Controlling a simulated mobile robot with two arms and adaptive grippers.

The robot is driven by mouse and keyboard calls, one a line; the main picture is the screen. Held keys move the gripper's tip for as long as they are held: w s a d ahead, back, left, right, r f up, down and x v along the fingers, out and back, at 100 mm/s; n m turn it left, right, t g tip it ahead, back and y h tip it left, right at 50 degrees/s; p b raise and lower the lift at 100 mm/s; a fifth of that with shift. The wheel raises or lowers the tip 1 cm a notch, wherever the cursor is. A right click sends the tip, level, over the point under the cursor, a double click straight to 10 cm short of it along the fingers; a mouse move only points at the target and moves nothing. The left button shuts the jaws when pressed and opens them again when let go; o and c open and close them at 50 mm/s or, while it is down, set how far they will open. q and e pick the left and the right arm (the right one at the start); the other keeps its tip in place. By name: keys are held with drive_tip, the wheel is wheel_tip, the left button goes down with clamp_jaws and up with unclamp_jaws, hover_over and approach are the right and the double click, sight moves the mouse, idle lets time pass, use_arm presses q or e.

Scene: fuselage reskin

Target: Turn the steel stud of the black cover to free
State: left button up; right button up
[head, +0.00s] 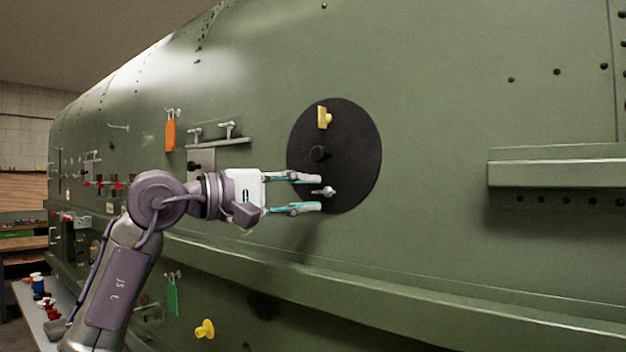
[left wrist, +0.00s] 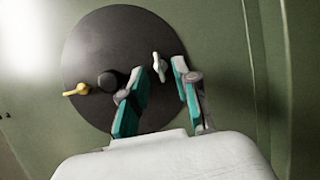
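The round black cover (head: 360,150) lies on the green fuselage skin; it also fills the upper left of the left wrist view (left wrist: 90,50). Its steel stud (head: 326,192) is a small winged piece near the cover's lower edge; it shows in the left wrist view (left wrist: 159,67) too. My left gripper (head: 318,193) is open, its two fingers above and below the stud in the head view. In the left wrist view the stud appears between and just beyond the fingertips (left wrist: 155,78). I cannot tell whether either finger touches it. My right gripper is not in view.
The cover also has a yellow stud (head: 323,117) at its top and a black knob (head: 319,154) in its middle. A ledge with steel fittings (head: 220,143) and an orange tag (head: 170,133) are left of it. A green rail (head: 555,170) juts out at right.

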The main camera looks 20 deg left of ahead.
use_arm(q)
drive_tip(key=shift+w+d, duration=0.5)
drive_tip(key=shift+w, duration=0.05)
drive_tip(key=shift+w+d, duration=0.1)
drive_tip(key=shift+w, duration=0.05)
clamp_jaws()
drive_tip(key=shift+f, duration=0.1)
